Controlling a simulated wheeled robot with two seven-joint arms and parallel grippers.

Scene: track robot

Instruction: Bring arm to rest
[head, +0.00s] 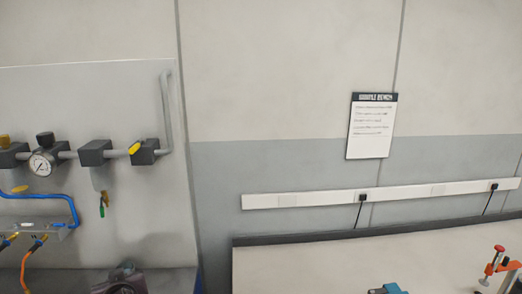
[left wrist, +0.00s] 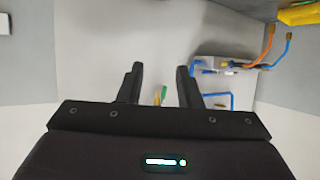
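My left gripper (left wrist: 157,84) shows in the left wrist view. Its two black fingers are apart with nothing held between them. Behind the fingers is a pale panel, with a small green and yellow part seen through the gap. Neither gripper shows in the head view. My right gripper is in no view.
A pipe panel with a gauge (head: 42,163), yellow-handled valves and blue and orange hoses stands at the left. A bench (head: 340,262) runs along the right, with a red clamp (head: 493,262) and a blue item (head: 388,289). A sign (head: 371,126) hangs on the wall.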

